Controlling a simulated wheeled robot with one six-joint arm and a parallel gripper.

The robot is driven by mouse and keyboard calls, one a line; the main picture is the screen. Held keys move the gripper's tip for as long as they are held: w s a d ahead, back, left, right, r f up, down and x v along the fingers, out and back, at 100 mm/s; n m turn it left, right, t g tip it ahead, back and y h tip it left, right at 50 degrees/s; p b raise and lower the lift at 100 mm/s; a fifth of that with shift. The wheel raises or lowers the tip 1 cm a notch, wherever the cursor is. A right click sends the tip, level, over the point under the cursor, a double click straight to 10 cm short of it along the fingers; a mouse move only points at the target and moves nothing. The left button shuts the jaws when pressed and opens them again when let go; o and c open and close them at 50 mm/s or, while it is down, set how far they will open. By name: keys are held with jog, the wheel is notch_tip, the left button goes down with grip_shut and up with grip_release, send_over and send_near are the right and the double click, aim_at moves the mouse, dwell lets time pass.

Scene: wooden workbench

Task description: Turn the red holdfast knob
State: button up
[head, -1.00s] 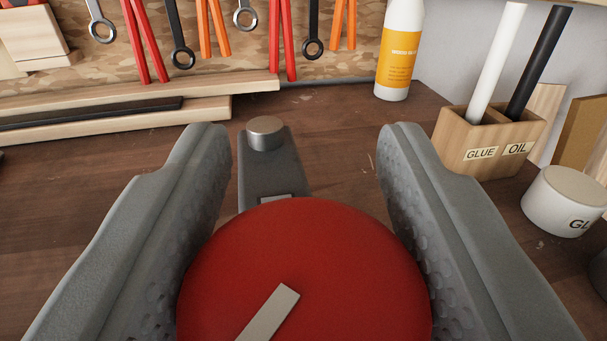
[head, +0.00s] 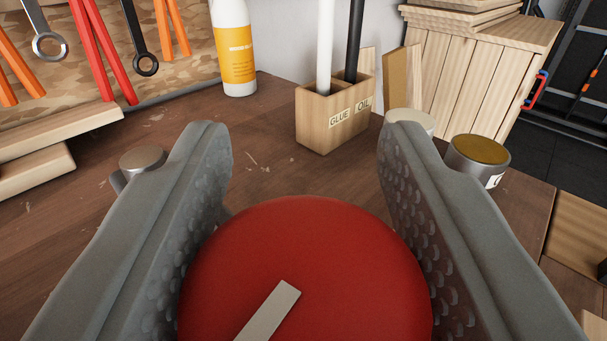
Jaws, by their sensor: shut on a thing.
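The red holdfast knob (head: 305,255) is a round red disc with a pale grey pointer bar on top, at the bottom middle of the head view. The bar slants up to the right. My gripper (head: 305,165) is shut on the knob, with one grey dimpled finger on each side of it. The holdfast's round metal cap (head: 143,158) shows at the left, beyond the left finger. That finger hides most of the grey holdfast arm, and the knob covers what is under it.
A wooden holder (head: 335,115) labelled GLUE and OIL stands behind, beside a white and yellow bottle (head: 236,55). Two round tins, one pale (head: 412,121) and one brown-topped (head: 478,152), stand behind the right finger. Tools hang at the back left. Bare bench (head: 265,165) lies between the fingers.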

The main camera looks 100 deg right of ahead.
dwell(0.4)
jog(key=o, duration=1)
jog(key=shift+a, duration=0.1)
